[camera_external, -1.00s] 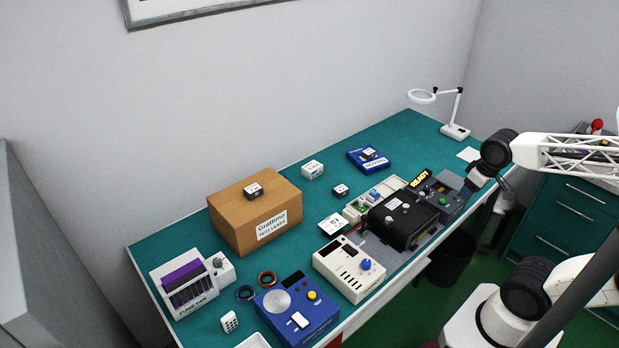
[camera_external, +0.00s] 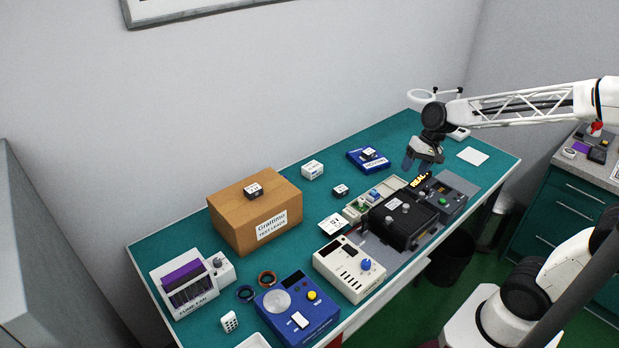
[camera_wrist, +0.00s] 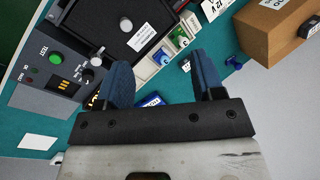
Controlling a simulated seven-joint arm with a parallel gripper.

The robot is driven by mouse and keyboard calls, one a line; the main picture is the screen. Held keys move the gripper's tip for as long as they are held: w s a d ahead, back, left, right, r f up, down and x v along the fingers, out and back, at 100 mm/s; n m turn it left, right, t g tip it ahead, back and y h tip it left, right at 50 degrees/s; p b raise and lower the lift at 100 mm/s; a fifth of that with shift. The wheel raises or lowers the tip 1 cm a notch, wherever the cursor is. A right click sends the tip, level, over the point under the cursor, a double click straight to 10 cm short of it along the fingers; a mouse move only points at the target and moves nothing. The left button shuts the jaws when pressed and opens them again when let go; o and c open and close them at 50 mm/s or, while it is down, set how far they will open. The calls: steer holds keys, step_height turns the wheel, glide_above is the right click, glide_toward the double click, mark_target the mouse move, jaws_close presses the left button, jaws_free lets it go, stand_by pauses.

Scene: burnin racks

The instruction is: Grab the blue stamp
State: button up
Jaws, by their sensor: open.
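A small blue knob-shaped thing (camera_wrist: 232,62), which looks like the blue stamp, stands near the wall edge of the table in the wrist view. I cannot tell for certain which is the stamp. My gripper (camera_external: 424,163) is open and empty above the far part of the table. Its blue fingers (camera_wrist: 160,85) are spread apart, touching nothing.
A cardboard box (camera_external: 229,218) stands at the back left. A black case (camera_external: 400,218) and dark READY unit (camera_external: 447,195) lie along the front. Free table lies along the wall.

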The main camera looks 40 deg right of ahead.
steer(key=w+a+f+m+y, duration=0.3)
steer(key=w+a+f+m, duration=0.1)
steer(key=w, duration=1.1)
steer(key=w+a+f+m+t+y, duration=0.1)
steer(key=w+a+f+m+y, duration=0.2)
steer(key=w, duration=1.2)
steer(key=w+a+f+m+y, duration=0.3)
steer(key=w+a+f+m, duration=0.2)
steer(key=w+f, duration=0.8)
steer(key=shift+w+f+m+t, duration=0.1)
steer(key=shift+w+m+t, duration=0.2)
steer(key=shift+w+m, duration=1.2)
steer(key=shift+s, duration=0.1)
steer(key=shift+x, duration=1.25)
steer(key=shift+x, duration=2.6)
